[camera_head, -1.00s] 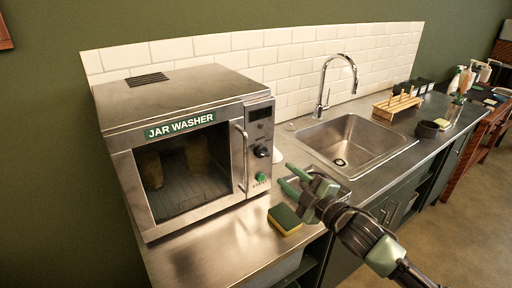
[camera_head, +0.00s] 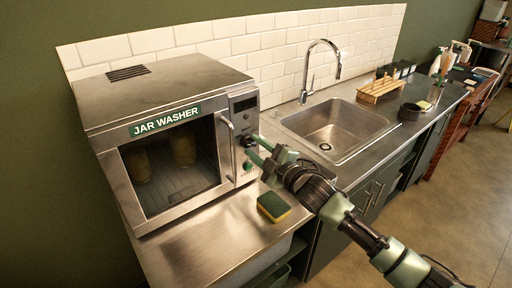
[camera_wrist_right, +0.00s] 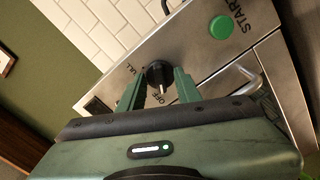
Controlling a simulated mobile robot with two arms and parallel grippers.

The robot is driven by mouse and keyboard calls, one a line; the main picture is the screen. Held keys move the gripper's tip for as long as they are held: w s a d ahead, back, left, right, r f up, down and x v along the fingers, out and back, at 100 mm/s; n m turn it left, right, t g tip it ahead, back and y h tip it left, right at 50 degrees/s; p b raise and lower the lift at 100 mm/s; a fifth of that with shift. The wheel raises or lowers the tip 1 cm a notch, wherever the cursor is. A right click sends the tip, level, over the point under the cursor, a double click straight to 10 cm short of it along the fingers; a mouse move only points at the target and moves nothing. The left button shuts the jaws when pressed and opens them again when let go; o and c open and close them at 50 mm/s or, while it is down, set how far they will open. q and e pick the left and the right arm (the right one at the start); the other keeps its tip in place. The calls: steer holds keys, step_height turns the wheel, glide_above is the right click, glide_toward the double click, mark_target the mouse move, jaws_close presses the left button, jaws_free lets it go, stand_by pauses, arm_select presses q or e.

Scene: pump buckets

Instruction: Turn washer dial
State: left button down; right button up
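The jar washer (camera_head: 190,85) is a steel box on the counter with a glass door. Its black dial (camera_head: 248,140) is on the right-hand control panel. The dial also shows in the right wrist view (camera_wrist_right: 158,74), with printed labels around it. My right gripper (camera_head: 256,151) points at the panel with its green fingers apart. In the right wrist view its fingers (camera_wrist_right: 160,90) are on either side of the dial, with small gaps visible. I cannot tell whether either finger touches it. My left gripper is not in view.
A green START button (camera_wrist_right: 222,27) is on the panel near the dial. A yellow-green sponge (camera_head: 273,206) lies on the counter below the gripper. A sink (camera_head: 336,128) with a tap is to the right. Jars (camera_head: 183,149) show behind the glass door.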

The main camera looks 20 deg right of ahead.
steer(key=c, duration=0.7)
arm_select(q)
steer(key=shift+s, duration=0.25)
arm_select(e)
jaws_close()
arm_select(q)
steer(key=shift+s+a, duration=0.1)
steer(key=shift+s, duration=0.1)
